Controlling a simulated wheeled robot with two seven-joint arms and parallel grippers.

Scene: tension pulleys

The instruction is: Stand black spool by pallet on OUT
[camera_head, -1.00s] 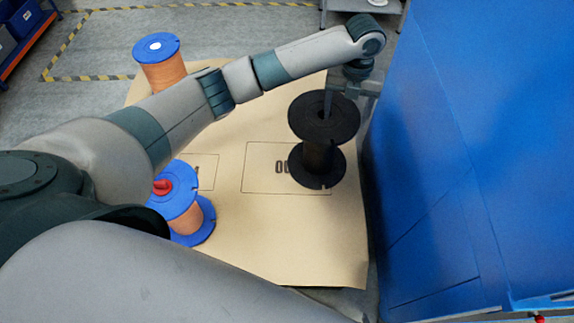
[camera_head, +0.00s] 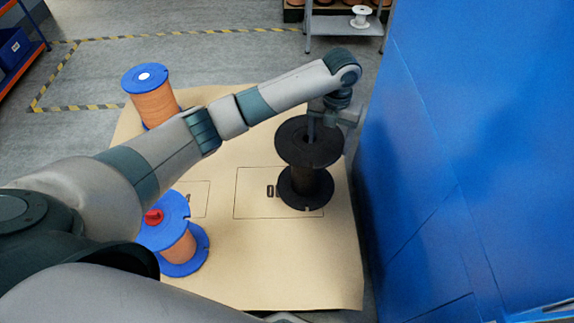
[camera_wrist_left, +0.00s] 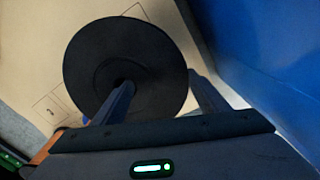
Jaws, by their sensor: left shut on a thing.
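The black spool (camera_head: 308,160) is upright over the right part of the marked OUT rectangle (camera_head: 250,207) and hides some of its lettering. I cannot tell whether its lower flange touches the sheet. My left gripper (camera_head: 329,122) is shut on its upper flange from above, one finger in the centre hole and the other outside the rim. The wrist view shows the black flange (camera_wrist_left: 150,62) between the fingers of my left gripper (camera_wrist_left: 160,93). My right gripper is not in view.
A copper spool with blue flanges and a red cap (camera_head: 180,248) stands on the brown sheet (camera_head: 290,265) at front left. Another blue-flanged copper spool (camera_head: 153,102) stands behind my arm. A large blue wall (camera_head: 460,150) is close on the right. A rack (camera_head: 340,27) holds a white spool (camera_head: 361,16).

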